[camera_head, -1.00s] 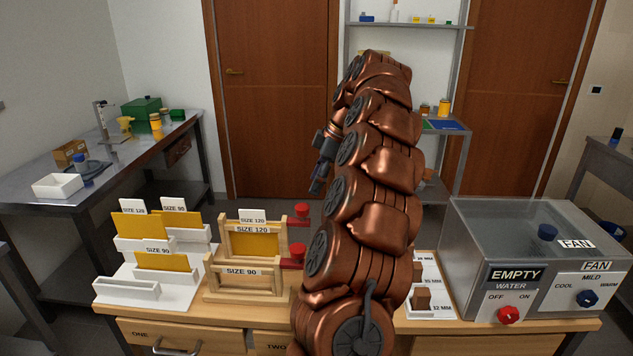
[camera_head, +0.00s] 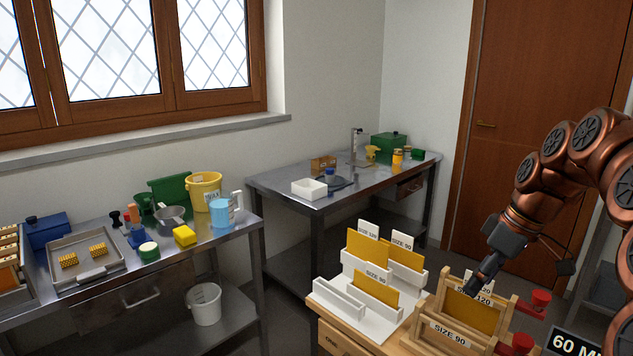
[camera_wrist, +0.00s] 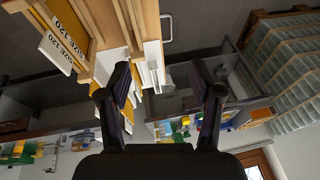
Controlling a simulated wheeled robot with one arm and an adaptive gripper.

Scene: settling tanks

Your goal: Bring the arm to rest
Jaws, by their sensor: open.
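My arm, copper-coloured, enters from the right edge of the head view and bends down to my gripper (camera_head: 484,276). The gripper is dark and hangs just above or in front of the wooden frame rack (camera_head: 447,335) with its SIZE 120 and SIZE 90 labels; I cannot tell the exact gap. In the wrist view my gripper (camera_wrist: 163,88) has its two fingers wide apart with nothing between them. The wooden rack (camera_wrist: 92,60) shows at upper left there, with the white rack (camera_wrist: 153,52) beyond the fingers.
The white rack (camera_head: 340,308) holds yellow sheets left of the wooden rack. Red clamp knobs (camera_head: 540,298) stick out at its right. A steel table (camera_head: 270,182) with a white box (camera_head: 309,189) stands behind. Another bench at left carries a tray (camera_head: 88,262) and a yellow bucket (camera_head: 205,190).

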